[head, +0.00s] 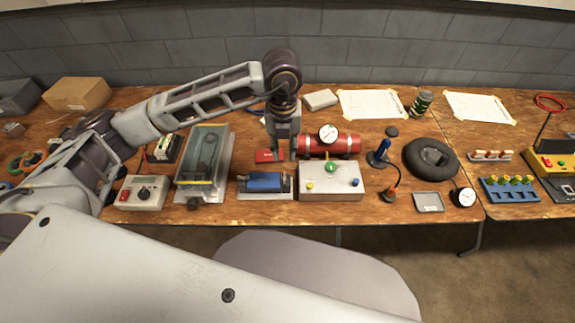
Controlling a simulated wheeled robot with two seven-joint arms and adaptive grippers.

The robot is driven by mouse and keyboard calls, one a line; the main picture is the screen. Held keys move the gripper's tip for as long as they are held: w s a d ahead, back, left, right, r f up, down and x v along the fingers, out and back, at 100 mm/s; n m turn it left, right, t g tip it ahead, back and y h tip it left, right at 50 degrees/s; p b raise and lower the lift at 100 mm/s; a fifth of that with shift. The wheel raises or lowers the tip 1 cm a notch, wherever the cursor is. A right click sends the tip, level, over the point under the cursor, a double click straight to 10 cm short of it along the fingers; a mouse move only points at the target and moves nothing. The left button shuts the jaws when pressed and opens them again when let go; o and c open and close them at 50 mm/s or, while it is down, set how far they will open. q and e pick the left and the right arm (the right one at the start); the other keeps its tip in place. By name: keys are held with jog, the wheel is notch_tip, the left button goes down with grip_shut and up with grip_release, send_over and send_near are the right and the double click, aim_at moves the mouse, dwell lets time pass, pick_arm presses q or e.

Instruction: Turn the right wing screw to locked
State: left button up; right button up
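I cannot pick out the right wing screw for certain at this size. A grey control box (332,182) with yellow, green and blue knobs stands right of that. My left gripper (284,152) points down behind the blue block, beside a small red block (265,156). Its fingers look apart, with nothing visible between them. My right gripper is not in view.
A red tank with a gauge (328,143) lies right of my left gripper. A switch box (143,193), a black tyre ring (431,158), a blue screwdriver-like tool (381,152) and a cardboard box (77,94) are also on the wooden tables. Bare wood shows around the grey tray (429,202).

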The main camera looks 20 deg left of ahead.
aim_at(285, 176)
pick_arm(q)
jog(key=shift+w+a, duration=0.15)
jog(key=shift+w, duration=0.15)
jog(key=shift+f, duration=6.85)
grip_shut()
